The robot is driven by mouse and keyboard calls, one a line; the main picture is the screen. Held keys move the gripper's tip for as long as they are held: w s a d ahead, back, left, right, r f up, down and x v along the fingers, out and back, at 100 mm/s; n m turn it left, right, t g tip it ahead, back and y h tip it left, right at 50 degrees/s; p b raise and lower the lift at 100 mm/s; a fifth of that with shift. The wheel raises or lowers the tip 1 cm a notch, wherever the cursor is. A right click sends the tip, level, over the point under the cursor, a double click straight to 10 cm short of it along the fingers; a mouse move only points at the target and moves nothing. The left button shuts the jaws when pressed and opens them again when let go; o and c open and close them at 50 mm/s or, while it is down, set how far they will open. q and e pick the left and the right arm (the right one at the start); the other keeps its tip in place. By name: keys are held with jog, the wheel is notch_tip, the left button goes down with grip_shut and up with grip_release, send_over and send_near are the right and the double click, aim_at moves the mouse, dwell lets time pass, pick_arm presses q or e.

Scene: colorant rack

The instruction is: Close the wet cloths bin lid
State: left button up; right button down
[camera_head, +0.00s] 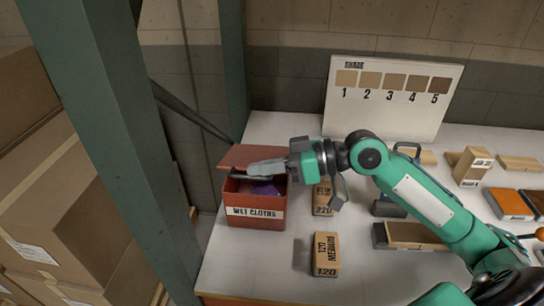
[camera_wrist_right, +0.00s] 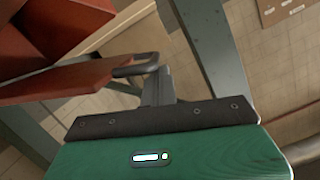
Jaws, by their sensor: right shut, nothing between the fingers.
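The red wet cloths bin (camera_head: 240,190), marked "WET CLOTHS", stands at the left end of the white table. Its red lid (camera_head: 243,156) is partly open, raised above the rim, and purple cloth (camera_head: 265,188) shows inside. My right gripper (camera_head: 255,169) is shut and empty, its fingers lying across the bin opening in front of the lid. In the right wrist view, the gripper's grey finger (camera_wrist_right: 156,88) is close to a dark handle (camera_wrist_right: 136,70) on the red lid (camera_wrist_right: 60,82). I cannot tell whether they touch. My left gripper is out of view.
A green post (camera_head: 233,70) rises behind the bin, and another stands at the left near cardboard boxes (camera_head: 60,210). Kraft boxes (camera_head: 326,255) stand right of the bin. A shade board (camera_head: 390,110) stands at the back. The table's front middle is clear.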

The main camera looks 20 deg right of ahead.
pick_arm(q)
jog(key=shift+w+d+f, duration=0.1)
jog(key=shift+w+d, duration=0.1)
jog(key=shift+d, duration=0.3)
pick_arm(e)
jog(key=shift+s+a+f, duration=0.15)
jog(key=shift+s+f, duration=0.05)
jog(key=shift+f, duration=0.3)
jog(key=shift+s+a+f, duration=0.1)
jog(key=shift+s+f, duration=0.05)
jog(key=shift+f, duration=0.35)
pick_arm(q)
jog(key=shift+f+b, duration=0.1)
jog(key=shift+b, duration=0.25)
pick_arm(e)
jog(key=shift+d, duration=0.1)
